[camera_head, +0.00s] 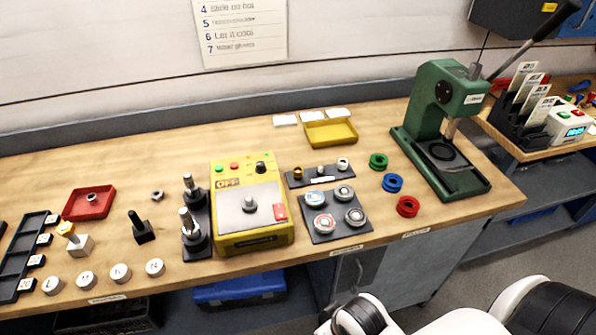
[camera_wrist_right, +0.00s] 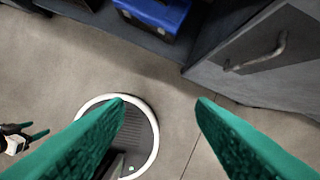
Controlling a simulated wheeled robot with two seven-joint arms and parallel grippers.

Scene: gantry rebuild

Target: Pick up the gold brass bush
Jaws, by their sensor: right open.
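The gold brass bush (camera_head: 298,173) stands at the left end of a small dark holder (camera_head: 322,177) on the wooden bench, behind the dark plate of round parts. The bush is not in that view. A small part of what looks like my left gripper (camera_wrist_right: 33,134) shows at the left edge there, too small to judge its jaws.
A yellow box (camera_head: 248,205) stands left of the holder and a yellow tray (camera_head: 331,133) behind it. A dark plate (camera_head: 337,230) with several round parts lies in front. Green, blue and red rings lie right, before the green press (camera_head: 440,125). A cabinet handle (camera_wrist_right: 258,55) shows below.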

